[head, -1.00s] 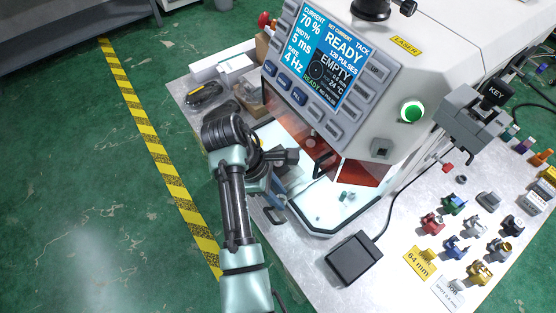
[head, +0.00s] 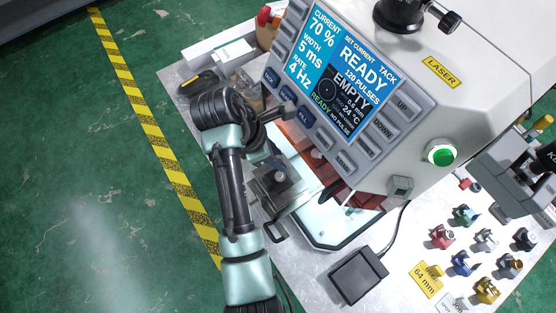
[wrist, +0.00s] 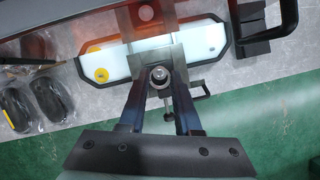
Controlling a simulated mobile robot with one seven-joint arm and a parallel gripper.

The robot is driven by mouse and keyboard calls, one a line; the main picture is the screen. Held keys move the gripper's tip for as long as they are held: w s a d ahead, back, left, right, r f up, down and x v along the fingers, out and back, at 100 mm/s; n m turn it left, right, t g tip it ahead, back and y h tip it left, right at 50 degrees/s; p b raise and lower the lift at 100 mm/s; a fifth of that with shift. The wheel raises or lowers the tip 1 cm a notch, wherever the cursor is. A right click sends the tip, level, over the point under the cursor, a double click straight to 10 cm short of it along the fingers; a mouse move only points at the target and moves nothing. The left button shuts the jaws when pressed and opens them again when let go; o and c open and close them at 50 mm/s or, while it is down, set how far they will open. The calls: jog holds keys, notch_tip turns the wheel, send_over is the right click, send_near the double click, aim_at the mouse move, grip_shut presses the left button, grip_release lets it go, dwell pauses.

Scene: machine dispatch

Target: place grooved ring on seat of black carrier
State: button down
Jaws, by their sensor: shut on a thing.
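My gripper (wrist: 160,84) shows in the wrist view, its two dark fingers closed in on a small round grey metal piece (wrist: 160,75), which I take to be the grooved ring. The groove is too small to make out. The piece shows in front of a grey metal block, and I cannot tell whether they touch. In the head view the fingertips are not clear beside my arm. The black carrier (head: 524,238) stands on the table at the far right, among other coloured carriers. Its seat is too small to judge.
The laser machine (head: 440,75) with its screen stands beside my arm. A black pedal (head: 358,278) with a cable lies on the table. Red (head: 442,236), green (head: 465,214) and blue (head: 461,262) carriers stand near the black one. Black mice-like items (wrist: 48,97) lie left.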

aim_at(281, 175)
jog(key=f, duration=0.3)
jog(key=shift+s+f, duration=0.25)
jog(key=shift+f+p, duration=0.3)
jog(key=shift+f, duration=1.65)
jog(key=c, duration=0.6)
grip_release()
jog(key=shift+w, duration=0.1)
jog(key=shift+r, duration=0.1)
